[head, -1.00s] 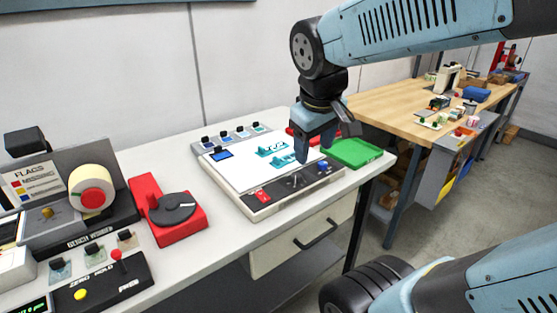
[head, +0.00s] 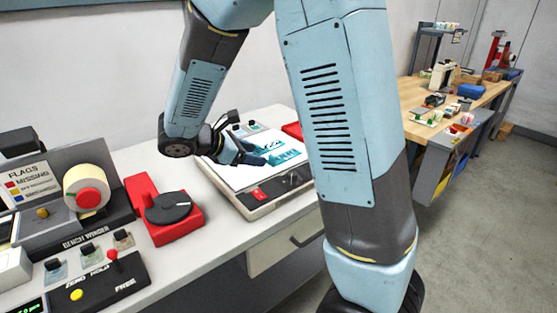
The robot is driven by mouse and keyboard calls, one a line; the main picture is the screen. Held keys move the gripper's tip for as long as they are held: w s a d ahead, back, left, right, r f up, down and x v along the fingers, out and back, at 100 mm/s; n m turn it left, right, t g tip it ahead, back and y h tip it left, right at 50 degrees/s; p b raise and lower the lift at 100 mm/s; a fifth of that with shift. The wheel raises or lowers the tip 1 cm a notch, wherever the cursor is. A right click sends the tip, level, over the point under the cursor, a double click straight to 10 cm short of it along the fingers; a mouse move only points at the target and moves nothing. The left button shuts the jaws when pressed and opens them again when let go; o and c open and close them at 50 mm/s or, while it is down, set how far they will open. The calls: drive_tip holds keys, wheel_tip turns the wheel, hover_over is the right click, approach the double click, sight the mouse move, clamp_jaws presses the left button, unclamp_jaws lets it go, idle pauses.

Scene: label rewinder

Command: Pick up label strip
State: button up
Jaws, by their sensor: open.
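Teal-marked label pieces lie on the white top of a flat device (head: 222,176) on the bench; one teal label strip (head: 288,157) shows just right of my gripper. Which piece is the label strip, I cannot tell for sure. My gripper (head: 247,158) is low over the left and middle part of the white top, jaws open, nothing seen between them. I cannot tell whether its fingertips touch the surface. My arm hides the right part of the device.
Left on the bench are a red holder with a black dial (head: 172,208), the bench winder with a label roll (head: 88,188) and a black control box (head: 100,285). A wooden table (head: 410,95) with small items stands at the back right. The floor there is clear.

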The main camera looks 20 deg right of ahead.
drive_tip(key=a+n, duration=0.1)
drive_tip(key=w+a+f+n+t, duration=0.1)
drive_tip(key=w+a+f+n+h, duration=0.1)
drive_tip(key=shift+w+a+f+t, duration=0.25)
drive_tip(key=shift+a+t, duration=0.1)
drive_tip(key=shift+t, duration=0.05)
drive_tip(key=shift+w+a+f, duration=0.1)
drive_tip(key=shift+a, duration=0.05)
drive_tip(key=shift+w+f, duration=0.15)
approach(271, 157)
drive_tip(key=x, duration=0.4)
drive_tip(key=shift+f, duration=0.4)
drive_tip(key=shift+r+x, duration=0.15)
drive_tip(key=shift+x, duration=1.15)
drive_tip(key=shift+r+x, duration=0.1)
drive_tip(key=shift+x, duration=1.15)
drive_tip(key=shift+c, duration=0.2)
clamp_jaws()
